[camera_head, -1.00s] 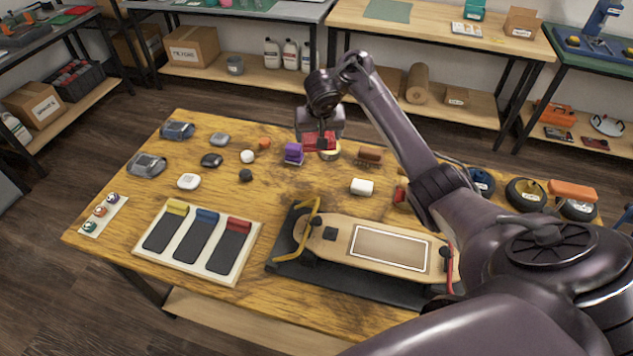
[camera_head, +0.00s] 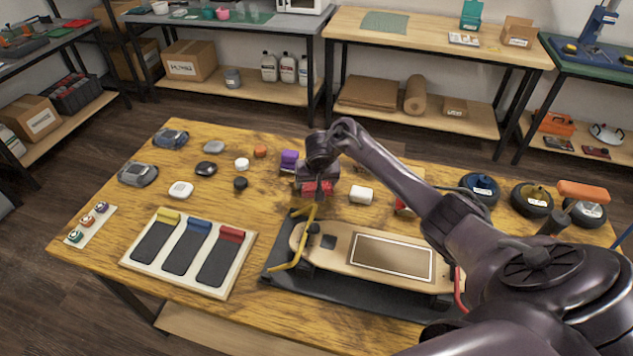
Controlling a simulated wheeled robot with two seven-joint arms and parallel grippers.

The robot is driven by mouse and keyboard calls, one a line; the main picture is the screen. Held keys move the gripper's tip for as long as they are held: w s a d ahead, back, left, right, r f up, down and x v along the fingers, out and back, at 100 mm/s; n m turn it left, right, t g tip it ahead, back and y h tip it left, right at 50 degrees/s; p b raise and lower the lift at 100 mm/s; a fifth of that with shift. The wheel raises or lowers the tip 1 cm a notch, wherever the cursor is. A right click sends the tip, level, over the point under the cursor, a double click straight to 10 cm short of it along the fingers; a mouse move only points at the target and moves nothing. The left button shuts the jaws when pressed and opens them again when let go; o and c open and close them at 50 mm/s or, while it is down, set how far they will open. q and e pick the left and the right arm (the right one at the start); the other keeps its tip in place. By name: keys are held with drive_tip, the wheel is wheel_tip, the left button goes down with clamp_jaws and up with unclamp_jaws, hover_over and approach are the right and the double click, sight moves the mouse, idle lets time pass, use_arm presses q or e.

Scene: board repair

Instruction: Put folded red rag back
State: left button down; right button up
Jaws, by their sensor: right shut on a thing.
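My right gripper (camera_head: 318,183) points down over the table, between the purple block and the skateboard. It is shut on a small red thing, which looks like the folded red rag (camera_head: 318,188). The gripper hides part of it, and I cannot tell whether it clears the tabletop. My left gripper is out of view.
The wooden table (camera_head: 115,230) holds a skateboard deck (camera_head: 335,240) on a black mat (camera_head: 300,281) just in front of the gripper. A purple block (camera_head: 289,158) and a white block (camera_head: 361,195) flank it. A tray (camera_head: 129,257) with three dark pads stands at left.

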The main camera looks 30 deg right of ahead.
drive_tip(key=o, duration=0.9)
drive_tip(key=p+v, duration=0.5)
drive_tip(key=v, duration=0.7)
drive_tip(key=shift+a, duration=0.1)
